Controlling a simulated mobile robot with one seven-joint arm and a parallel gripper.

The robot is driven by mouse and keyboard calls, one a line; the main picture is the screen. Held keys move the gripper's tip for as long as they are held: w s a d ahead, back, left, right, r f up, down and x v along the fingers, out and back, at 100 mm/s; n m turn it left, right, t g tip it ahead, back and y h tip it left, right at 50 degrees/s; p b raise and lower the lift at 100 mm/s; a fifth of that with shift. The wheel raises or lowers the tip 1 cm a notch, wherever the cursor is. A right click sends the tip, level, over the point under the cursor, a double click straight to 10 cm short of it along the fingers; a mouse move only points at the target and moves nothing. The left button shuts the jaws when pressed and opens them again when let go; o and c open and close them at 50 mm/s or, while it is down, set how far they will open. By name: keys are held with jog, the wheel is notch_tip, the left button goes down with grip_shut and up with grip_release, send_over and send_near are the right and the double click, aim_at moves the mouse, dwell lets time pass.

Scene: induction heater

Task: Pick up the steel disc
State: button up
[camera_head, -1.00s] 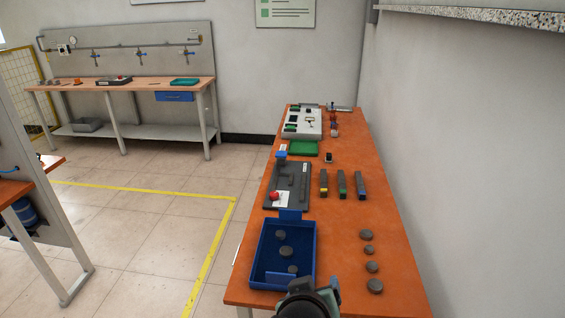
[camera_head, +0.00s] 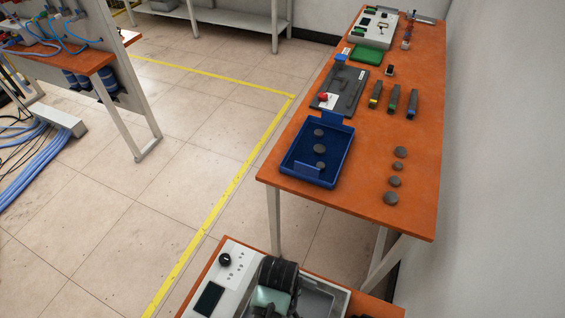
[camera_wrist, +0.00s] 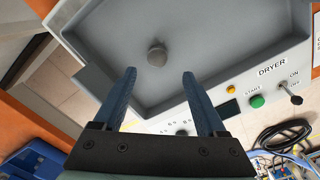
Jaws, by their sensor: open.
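In the wrist view a small round grey steel disc (camera_wrist: 157,54) lies in the wide grey basin (camera_wrist: 225,45) of a machine labelled DRYER. My gripper (camera_wrist: 158,76) is open, its two blue fingers pointing toward the disc, with nothing between them. The disc appears just beyond the fingertips; the remaining height cannot be told. In the head view my arm's end (camera_head: 272,293) is over the dryer (camera_head: 232,268) at the bottom, hiding part of the basin and the disc.
An orange table (camera_head: 350,205) holds a blue tray (camera_head: 287,172) with several grey discs, and several more discs (camera_head: 391,198) stand in a row at right. The dryer's front has a green START button (camera_wrist: 257,101) and a switch (camera_wrist: 290,92). Cables lie nearby.

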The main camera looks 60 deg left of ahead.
jog(key=shift+w+d+f+p, duration=0.1)
jog(key=shift+d+f+p, duration=0.05)
jog(key=shift+f, duration=1.2)
jog(key=shift+w+d+f+p, duration=0.1)
jog(key=shift+f+p, duration=0.05)
jog(key=shift+f, duration=1.15)
grip_shut()
